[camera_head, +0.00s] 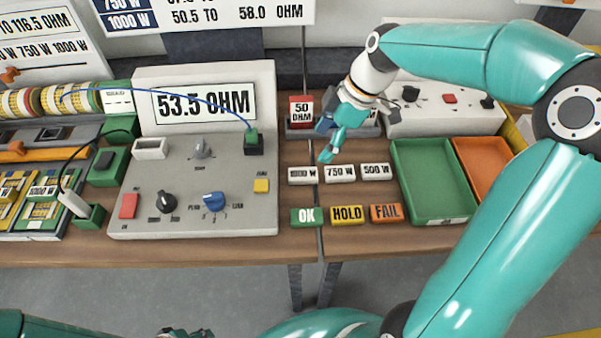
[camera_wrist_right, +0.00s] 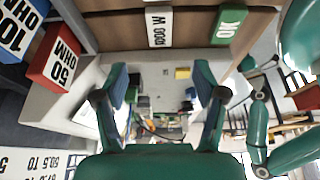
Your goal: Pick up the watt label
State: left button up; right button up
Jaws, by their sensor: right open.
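Three white watt labels lie in a row on the wooden bench: the 1000 W label (camera_head: 302,175), the 750 W label (camera_head: 340,173) and the 500 W label (camera_head: 376,172). The 1000 W label also shows in the right wrist view (camera_wrist_right: 158,27), beyond my fingers. My right gripper (camera_head: 329,143) is behind and above the row, near the 1000 W and 750 W labels. In the right wrist view my right gripper (camera_wrist_right: 160,76) has its fingers wide apart with nothing between them. A small part of my left arm shows at the bottom edge; its jaws are not clear.
OK (camera_head: 307,217), HOLD (camera_head: 347,214) and FAIL (camera_head: 386,212) blocks stand in front. A red 50 OHM block (camera_head: 301,111) is behind. A green tray (camera_head: 425,150) and an orange tray (camera_head: 480,155) lie right. The grey meter (camera_head: 195,185) reads 53.5 OHM at left.

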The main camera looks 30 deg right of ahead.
send_over(304, 173)
jog(key=s+d, duration=0.1)
jog(key=d, duration=0.1)
notch_tip(304, 173, down, 4)
jog(key=shift+s+f, duration=0.15)
jog(key=shift+f, duration=0.1)
jog(key=p+x, duration=0.1)
jog(key=x, duration=0.4)
jog(key=shift+s+d, duration=0.2)
jog(key=shift+w+a+f, duration=0.2)
jog(key=shift+f, duration=0.45)
jog(key=c, duration=1.2)
